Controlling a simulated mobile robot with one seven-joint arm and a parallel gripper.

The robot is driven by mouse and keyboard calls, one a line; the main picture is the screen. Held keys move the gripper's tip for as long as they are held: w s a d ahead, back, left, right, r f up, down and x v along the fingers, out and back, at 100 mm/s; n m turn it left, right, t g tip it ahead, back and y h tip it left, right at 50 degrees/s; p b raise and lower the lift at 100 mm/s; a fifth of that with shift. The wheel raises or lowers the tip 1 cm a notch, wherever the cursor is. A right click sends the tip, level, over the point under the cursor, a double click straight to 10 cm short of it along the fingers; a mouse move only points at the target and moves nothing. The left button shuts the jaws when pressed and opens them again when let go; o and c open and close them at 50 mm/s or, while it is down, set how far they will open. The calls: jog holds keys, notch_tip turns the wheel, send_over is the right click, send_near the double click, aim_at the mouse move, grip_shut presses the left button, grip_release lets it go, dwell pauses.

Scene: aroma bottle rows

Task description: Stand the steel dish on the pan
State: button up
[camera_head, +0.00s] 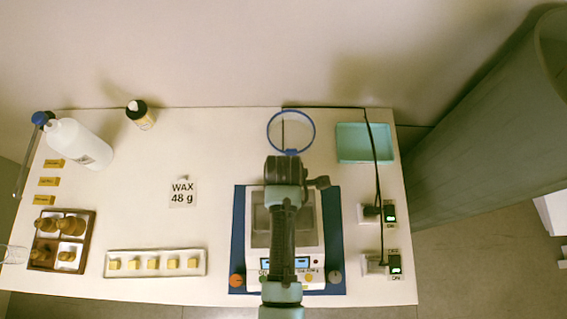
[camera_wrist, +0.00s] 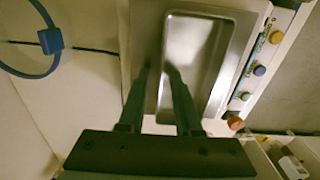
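The steel dish (camera_wrist: 205,62) is a shiny rectangular tray with rounded corners. In the wrist view it lies over the grey pan (camera_wrist: 246,40) of the scale; I cannot tell whether it touches the pan. My gripper (camera_wrist: 158,68) points down at the dish's left wall in that view, with a gap between its two dark fingers. The fingers appear on either side of that wall; contact is unclear. In the head view my arm and gripper cover the middle of the scale (camera_head: 256,262) and hide most of the dish.
A blue ring (camera_head: 269,141) stands behind the scale, with a teal tray (camera_head: 365,157) to its right. Switch boxes and a black cable (camera_head: 376,175) lie at right. A white tray (camera_head: 128,273) of yellow cubes and a wooden box (camera_head: 93,240) are left.

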jog(key=shift+r, duration=0.1)
notch_tip(320, 180, up, 12)
jog(key=w+r+m+t, duration=0.6)
jog(key=w+r+t, duration=0.3)
jog(key=w+r, duration=0.75)
jog(key=w+r+m+t, duration=0.35)
jog(key=r+t, duration=0.25)
jog(key=r, duration=1.1)
jog(key=s+r+m+t, duration=0.3)
jog(key=s+r+t, duration=0.1)
jog(key=r, duration=0.6)
jog(key=s+r+m+t, duration=0.3)
jog(key=s+r+t, duration=0.1)
jog(key=r, duration=0.7)
jog(key=s+r+m+t, duration=0.3)
jog(key=s+r+t, duration=0.1)
jog(key=r, duration=0.6)
jog(key=shift+s+r, duration=0.3)
jog(key=shift+s, duration=0.6)
jog(key=shift+f, duration=0.1)
